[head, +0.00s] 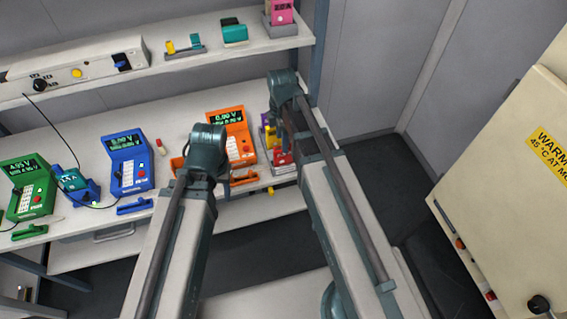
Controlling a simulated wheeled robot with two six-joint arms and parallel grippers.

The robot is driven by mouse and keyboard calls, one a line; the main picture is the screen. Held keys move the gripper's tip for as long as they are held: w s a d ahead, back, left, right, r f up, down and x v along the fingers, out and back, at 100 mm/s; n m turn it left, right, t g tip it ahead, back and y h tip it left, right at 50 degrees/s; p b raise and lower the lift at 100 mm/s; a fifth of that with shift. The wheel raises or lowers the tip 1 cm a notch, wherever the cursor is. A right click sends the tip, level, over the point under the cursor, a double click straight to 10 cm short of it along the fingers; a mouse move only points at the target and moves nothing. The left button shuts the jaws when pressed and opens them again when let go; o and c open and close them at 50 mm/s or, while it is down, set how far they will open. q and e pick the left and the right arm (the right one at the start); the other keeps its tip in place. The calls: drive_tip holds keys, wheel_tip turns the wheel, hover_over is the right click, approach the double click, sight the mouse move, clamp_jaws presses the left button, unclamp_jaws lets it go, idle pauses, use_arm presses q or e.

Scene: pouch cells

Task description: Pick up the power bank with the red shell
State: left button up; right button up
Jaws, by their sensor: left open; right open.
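A small red item (283,158) sits on the bench at the right end, beside purple and yellow pieces. It may be the power bank with the red shell, but my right arm partly covers this group and I cannot tell for sure. My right gripper (284,88) is above and behind this group, open, its fingers mostly hidden by the arm. My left gripper (208,140) is in front of the orange tester, open, its fingers hidden behind the wrist. I see nothing held in either gripper.
Green (27,187), blue (128,162) and orange (232,136) testers stand along the bench (75,130). A teal-and-blue device (77,186) sits between green and blue. The upper shelf (200,55) holds a white unit (75,68) and a pink device (282,12). A beige cabinet (505,190) stands right.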

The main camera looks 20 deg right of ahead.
sight(283, 158)
drive_tip(key=f+b, duration=0.5)
drive_tip(key=shift+d+f, duration=0.2)
drive_tip(key=shift+r, duration=0.1)
clamp_jaws()
idle(0.3)
